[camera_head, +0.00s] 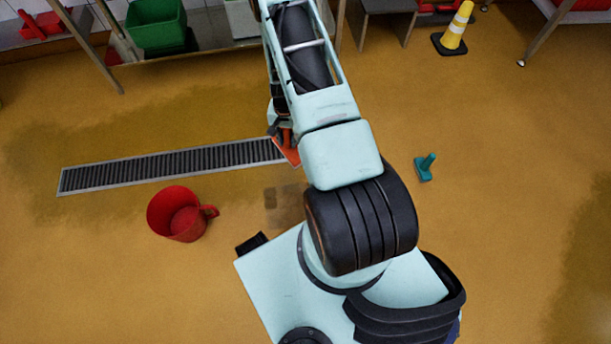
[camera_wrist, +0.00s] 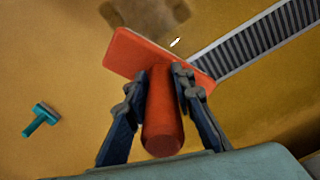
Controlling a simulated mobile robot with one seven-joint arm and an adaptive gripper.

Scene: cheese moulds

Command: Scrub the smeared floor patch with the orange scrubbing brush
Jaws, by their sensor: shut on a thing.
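The orange scrubbing brush (camera_wrist: 138,53) shows in the wrist view with its flat head ahead of my gripper and its handle toward me. My gripper (camera_wrist: 157,88) is shut on the handle, one finger on each side. In the head view the brush (camera_head: 289,154) is partly hidden behind my arm, near the right end of the floor drain. The smeared floor patch (camera_head: 284,202) is a faint brown mark below it in the head view. In the wrist view the patch (camera_wrist: 150,14) lies beyond the brush head, cut by the top edge. Contact between brush and floor cannot be told.
A long floor drain (camera_head: 170,167) runs left of the brush. A red jug (camera_head: 172,212) stands left of the patch. A teal brush-like tool (camera_head: 425,168) lies to the right. A yellow cone (camera_head: 456,30) and a green crate (camera_head: 155,25) are at the back. Open floor lies right.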

